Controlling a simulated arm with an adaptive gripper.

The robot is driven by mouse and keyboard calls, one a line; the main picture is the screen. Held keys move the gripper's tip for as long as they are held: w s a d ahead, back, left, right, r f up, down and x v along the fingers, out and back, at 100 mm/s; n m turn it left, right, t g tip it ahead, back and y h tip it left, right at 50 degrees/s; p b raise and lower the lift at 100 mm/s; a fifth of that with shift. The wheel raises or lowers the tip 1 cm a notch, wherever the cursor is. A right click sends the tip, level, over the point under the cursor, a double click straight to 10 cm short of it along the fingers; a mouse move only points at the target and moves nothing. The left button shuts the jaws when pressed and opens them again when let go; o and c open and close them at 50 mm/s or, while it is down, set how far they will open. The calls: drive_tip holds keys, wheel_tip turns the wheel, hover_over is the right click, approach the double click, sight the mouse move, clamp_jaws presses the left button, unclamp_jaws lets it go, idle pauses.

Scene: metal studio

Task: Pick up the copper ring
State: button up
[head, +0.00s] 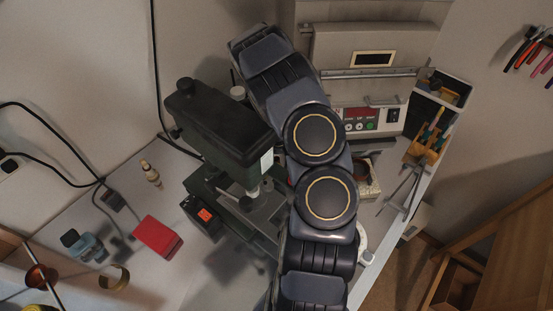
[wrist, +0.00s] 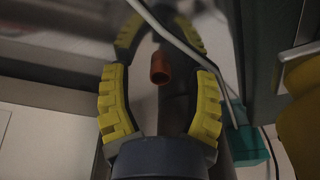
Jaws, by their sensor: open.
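A small copper-coloured ring-like piece (wrist: 160,68) shows in the wrist view, in line with the gap between my fingers. I take it for the copper ring; its distance from the fingertips is hard to judge. My gripper (wrist: 162,78) has yellow ribbed fingers spread apart, with nothing held. In the head view my gripper is hidden behind my arm, and I cannot make out this copper piece there.
In the wrist view a grey metal rod (wrist: 185,42) crosses close to the right finger, with a teal part (wrist: 247,145) below. In the head view a green drill press (head: 222,125) stands left of my arm and a furnace (head: 362,55) behind; a red box (head: 158,237) lies left.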

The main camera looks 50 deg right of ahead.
drive_tip(key=c, duration=0.9)
wheel_tip(320, 180, up, 8)
drive_tip(key=shift+r, duration=0.95)
